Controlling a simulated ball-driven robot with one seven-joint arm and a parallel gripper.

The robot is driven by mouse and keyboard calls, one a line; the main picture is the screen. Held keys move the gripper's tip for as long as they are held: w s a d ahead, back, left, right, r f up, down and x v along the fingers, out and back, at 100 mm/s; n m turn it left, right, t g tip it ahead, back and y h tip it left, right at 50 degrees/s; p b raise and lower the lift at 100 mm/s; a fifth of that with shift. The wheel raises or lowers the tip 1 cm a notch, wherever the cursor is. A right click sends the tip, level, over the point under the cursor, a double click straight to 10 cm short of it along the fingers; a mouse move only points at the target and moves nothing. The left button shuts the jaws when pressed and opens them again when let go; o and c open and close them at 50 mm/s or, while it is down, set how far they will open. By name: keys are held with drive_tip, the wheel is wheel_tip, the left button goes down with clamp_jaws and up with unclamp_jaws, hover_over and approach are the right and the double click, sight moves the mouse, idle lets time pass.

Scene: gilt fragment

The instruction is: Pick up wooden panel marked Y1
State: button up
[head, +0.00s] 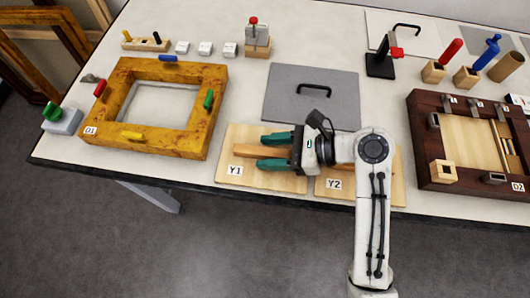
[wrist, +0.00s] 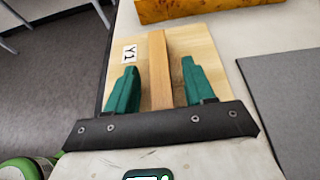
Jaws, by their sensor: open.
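The wooden panel marked Y1 (head: 285,179) is a pale board lying flat at the table's front edge, with its white label at the left. A raised wooden bar runs along its middle; in the wrist view this bar (wrist: 159,70) stands between my fingertips. My gripper (head: 276,151) is open over the panel, its two green fingers one on each side of the bar. In the wrist view both fingers (wrist: 158,88) appear apart from the bar. I cannot tell how high they are above the board. The panel (wrist: 200,48) is partly hidden by my gripper.
A panel marked Y2 (head: 388,193) lies just right of Y1, partly under my arm. A yellow frame marked O1 (head: 118,138) is to the left. A grey plate with a black handle (head: 280,100) lies behind. A dark frame marked O2 (head: 430,115) is at the right.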

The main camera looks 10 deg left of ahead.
clamp_jaws()
idle(0.3)
drive_tip(key=shift+r, duration=0.15)
